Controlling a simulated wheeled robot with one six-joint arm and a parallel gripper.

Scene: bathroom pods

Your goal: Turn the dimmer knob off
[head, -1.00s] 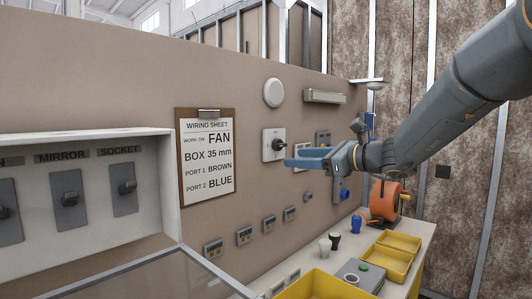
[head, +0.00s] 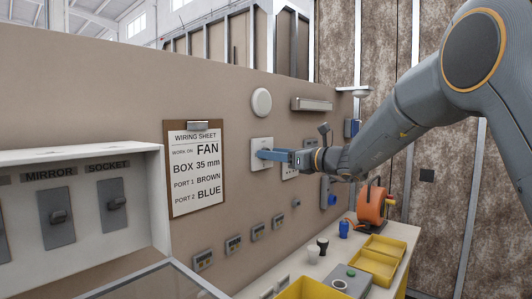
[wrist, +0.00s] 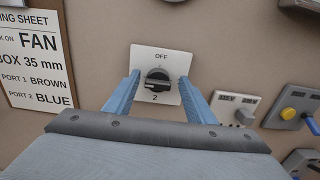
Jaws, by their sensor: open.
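The dimmer knob (wrist: 157,84) is black and round, on a white wall plate (wrist: 172,59) marked OFF at the top and 2 at the bottom. Its black grip bar lies roughly sideways in the wrist view. My gripper (wrist: 158,88) is open, with one blue finger on each side of the knob and a gap on both sides. In the head view my gripper (head: 268,155) reaches the white plate (head: 258,145) and hides the knob. I cannot tell how far the fingertips are from the plate.
A wiring sheet clipboard (head: 194,168) hangs left of the plate. A socket plate (wrist: 234,110) and a box with a yellow button (wrist: 288,113) are to the right. Below stands a bench with yellow bins (head: 375,265) and an orange reel (head: 371,205).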

